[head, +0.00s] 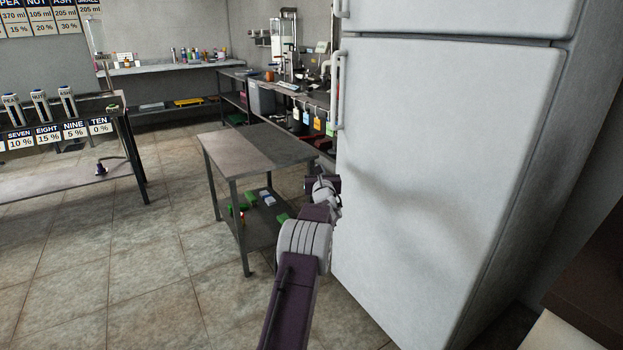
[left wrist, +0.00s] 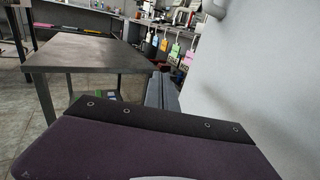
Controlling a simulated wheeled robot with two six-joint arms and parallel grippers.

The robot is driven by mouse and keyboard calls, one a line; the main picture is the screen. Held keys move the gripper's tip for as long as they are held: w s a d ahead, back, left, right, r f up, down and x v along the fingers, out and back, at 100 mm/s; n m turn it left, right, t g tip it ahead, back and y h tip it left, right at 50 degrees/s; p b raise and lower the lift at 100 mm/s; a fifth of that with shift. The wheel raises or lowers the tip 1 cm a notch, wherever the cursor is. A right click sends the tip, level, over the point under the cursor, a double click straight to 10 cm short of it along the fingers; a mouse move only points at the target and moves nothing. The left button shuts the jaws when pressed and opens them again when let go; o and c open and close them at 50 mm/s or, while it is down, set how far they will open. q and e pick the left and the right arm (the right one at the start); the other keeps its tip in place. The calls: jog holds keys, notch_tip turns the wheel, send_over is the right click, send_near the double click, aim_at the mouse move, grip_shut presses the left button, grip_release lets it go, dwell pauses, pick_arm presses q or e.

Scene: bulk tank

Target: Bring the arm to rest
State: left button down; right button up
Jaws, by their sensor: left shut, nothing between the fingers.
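My left arm rises from the bottom middle of the head view, purple and grey. Its gripper (head: 330,186) is at the far end, close beside the white fridge (head: 430,150) and just right of the small grey table (head: 258,148). In the left wrist view, the shut grey fingers (left wrist: 162,92) point forward with nothing between them. The table (left wrist: 95,55) is to their left and the white fridge side (left wrist: 250,80) to their right. In the head view the arm's wrist partly hides the fingers. My right gripper is in neither view.
Green and white blocks lie on the table's lower shelf (head: 262,222). A rack bench (head: 60,180) with labelled dispensers stands at the left. A counter (head: 285,95) with hanging coloured tags runs along the back. The tiled floor (head: 160,260) at the left front is clear.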

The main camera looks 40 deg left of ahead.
pick_arm(q)
jog(key=shift+s+a, duration=0.25)
jog(key=shift+s, duration=0.55)
jog(key=shift+s+a, duration=0.25)
jog(key=shift+s, duration=0.55)
